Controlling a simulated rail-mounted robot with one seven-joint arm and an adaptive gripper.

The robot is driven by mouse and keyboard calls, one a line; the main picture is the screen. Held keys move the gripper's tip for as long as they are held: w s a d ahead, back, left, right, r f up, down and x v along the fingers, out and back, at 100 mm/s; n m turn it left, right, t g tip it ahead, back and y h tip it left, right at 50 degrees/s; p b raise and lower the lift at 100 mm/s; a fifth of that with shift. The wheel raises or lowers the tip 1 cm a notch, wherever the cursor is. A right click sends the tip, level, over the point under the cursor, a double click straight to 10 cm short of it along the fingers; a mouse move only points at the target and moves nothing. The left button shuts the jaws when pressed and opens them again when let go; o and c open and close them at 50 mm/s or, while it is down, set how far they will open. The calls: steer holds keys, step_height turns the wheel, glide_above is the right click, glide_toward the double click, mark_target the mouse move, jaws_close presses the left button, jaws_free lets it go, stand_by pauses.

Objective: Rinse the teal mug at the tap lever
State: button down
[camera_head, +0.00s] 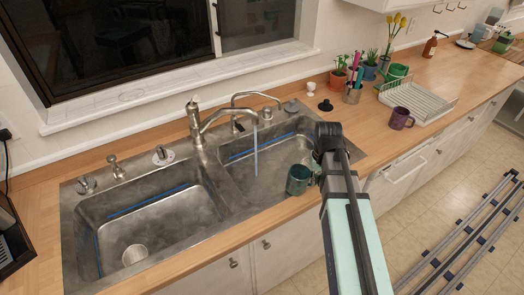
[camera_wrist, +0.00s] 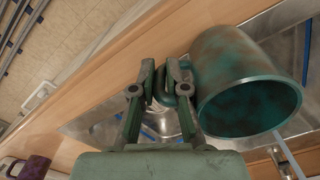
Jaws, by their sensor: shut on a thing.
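The teal mug (camera_head: 297,180) is above the front right of the right sink basin, apart from the water stream (camera_head: 256,150) to its left. In the wrist view the mug (camera_wrist: 232,60) shows brownish smudges on its outside, and its open mouth faces the camera. My gripper (camera_wrist: 167,78) is shut on the mug's handle. In the head view my gripper (camera_head: 316,170) is at the mug's right side, partly hidden by my arm. The metal tap (camera_head: 215,118) arches over the right basin, with its upright lever (camera_head: 192,106) behind. Water runs from its spout.
A purple mug (camera_head: 401,118) and a white dish rack (camera_head: 420,100) stand on the counter to the right. Potted plants (camera_head: 340,75) and a pen holder (camera_head: 352,93) stand behind.

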steer(key=shift+s+a+f, duration=0.2)
steer(key=shift+s+f, duration=0.05)
steer(key=shift+f, duration=0.3)
steer(key=shift+w+d, duration=0.15)
steer(key=shift+d, duration=0.25)
steer(key=shift+a, duration=0.4)
stand_by(0.5)
steer(key=shift+d+p, duration=0.4)
steer(key=shift+s+a, duration=0.2)
steer(key=shift+a, duration=0.2)
stand_by(0.6)
steer(key=shift+s+d, duration=0.2)
steer(key=shift+s, duration=1.4)
steer(key=shift+s+d+f+p, duration=0.15)
steer(key=shift+s+d, duration=0.1)
steer(key=shift+s, duration=0.5)
steer(key=shift+s+d+r+p, duration=0.15)
steer(key=shift+s+d, duration=0.15)
steer(key=shift+s, duration=0.5)
steer(key=shift+s+d+f+p, duration=0.15)
steer(key=shift+s+d, duration=0.1)
steer(key=shift+s, duration=0.5)
steer(key=shift+w+r, duration=0.15)
steer(key=shift+r, duration=0.1)
